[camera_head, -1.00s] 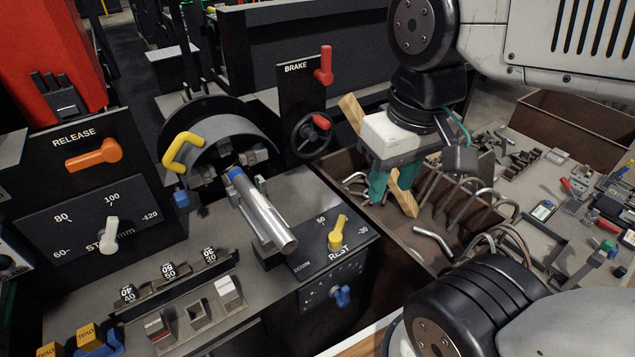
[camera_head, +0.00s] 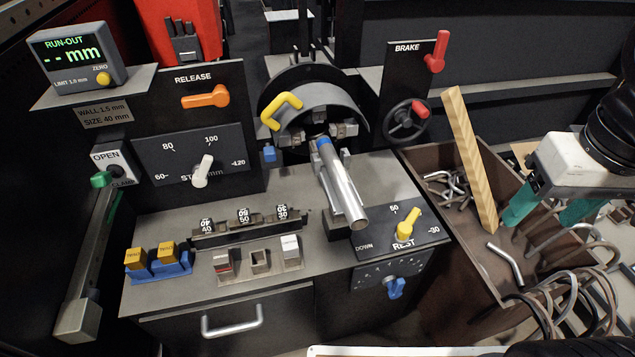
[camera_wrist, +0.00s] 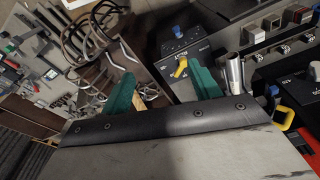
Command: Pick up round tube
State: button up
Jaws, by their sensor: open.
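The round tube (camera_head: 341,184) is a shiny metal cylinder with a blue band at its far end. It lies on a rest in front of the dark round chuck (camera_head: 315,110), its near end pointing toward me. In the wrist view the tube (camera_wrist: 234,75) shows at the right, just beyond the right green finger. My gripper (camera_head: 548,206), white with green fingers, is over the brown bin to the right of the tube. Its fingers are apart, and it also shows in the wrist view (camera_wrist: 165,90). No tube is between the fingers.
The brown bin (camera_head: 425,165) holds bent tubes and a leaning wooden bar (camera_head: 470,160). The yellow REST lever (camera_head: 409,224) stands right of the tube. The BRAKE panel (camera_head: 408,90) rises behind. A yellow handle (camera_head: 280,110) sits at the chuck's left.

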jog(key=w+a+f+n+t, duration=0.1)
jog(key=w+a, duration=0.2)
jog(key=w, duration=0.3)
jog(key=w+a+f, duration=0.2)
jog(key=w+a, duration=0.1)
jog(key=w, duration=0.3)
jog(key=n+t+y, duration=0.1)
jog(key=n+t, duration=0.1)
send_near(339, 172)
jog(key=shift+x, duration=0.95)
jog(key=x, duration=0.7)
jog(key=shift+w+f, duration=0.1)
jog(key=shift+f, duration=0.2)
grip_shut()
jog(key=shift+r, duration=0.15)
